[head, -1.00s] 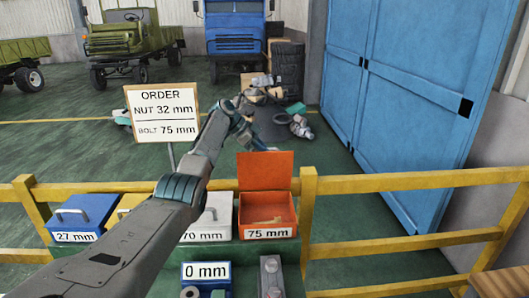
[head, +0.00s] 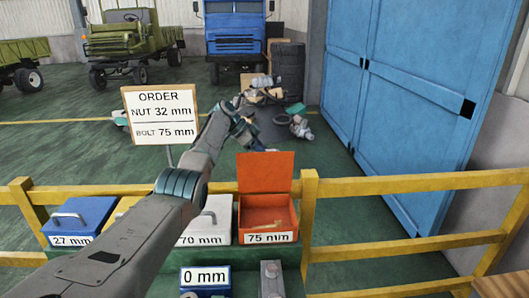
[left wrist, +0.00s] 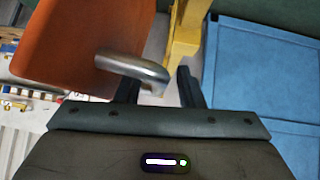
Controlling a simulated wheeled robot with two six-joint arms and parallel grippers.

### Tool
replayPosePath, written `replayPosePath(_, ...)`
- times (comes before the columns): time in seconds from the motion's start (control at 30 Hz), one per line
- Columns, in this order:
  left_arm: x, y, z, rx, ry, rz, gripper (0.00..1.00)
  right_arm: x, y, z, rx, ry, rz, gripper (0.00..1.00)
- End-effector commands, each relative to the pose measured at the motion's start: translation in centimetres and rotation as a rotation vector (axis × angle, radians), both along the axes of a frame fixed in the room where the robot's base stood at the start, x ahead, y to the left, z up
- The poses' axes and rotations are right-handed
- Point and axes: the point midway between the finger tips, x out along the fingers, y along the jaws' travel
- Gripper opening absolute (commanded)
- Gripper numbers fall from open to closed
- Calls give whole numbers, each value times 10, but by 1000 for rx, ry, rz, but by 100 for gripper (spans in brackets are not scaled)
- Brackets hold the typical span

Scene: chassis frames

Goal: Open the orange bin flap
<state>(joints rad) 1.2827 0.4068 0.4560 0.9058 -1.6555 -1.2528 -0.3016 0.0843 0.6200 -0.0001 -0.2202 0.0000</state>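The orange bin (head: 268,220) is labelled 75 mm and stands at the right end of the bin row. In the head view my left gripper (head: 258,143) is small, just behind the flap's top edge. My right gripper is not in view.
A blue bin (head: 80,218) and a white bin (head: 212,215) stand to the left, with a yellow one partly behind my arm. An order sign (head: 162,114) reads nut 32 mm, bolt 75 mm.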

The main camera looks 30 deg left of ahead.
Motion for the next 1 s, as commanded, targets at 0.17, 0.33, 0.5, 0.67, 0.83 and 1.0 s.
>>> replayPosePath(0.17,0,0,2,1,-3,0,34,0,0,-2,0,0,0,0)
replayPosePath(0.33,1,0,14,0,-6,0,34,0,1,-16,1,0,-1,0)
replayPosePath(0.5,-2,0,31,1,0,1,34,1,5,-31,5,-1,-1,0)
replayPosePath(0.67,-11,-5,32,0,-2,2,34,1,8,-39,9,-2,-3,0)
replayPosePath(0.83,-24,-12,33,3,-1,-1,34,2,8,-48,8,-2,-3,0)
replayPosePath(1.0,-41,-20,35,1,0,-1,34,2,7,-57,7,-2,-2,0)
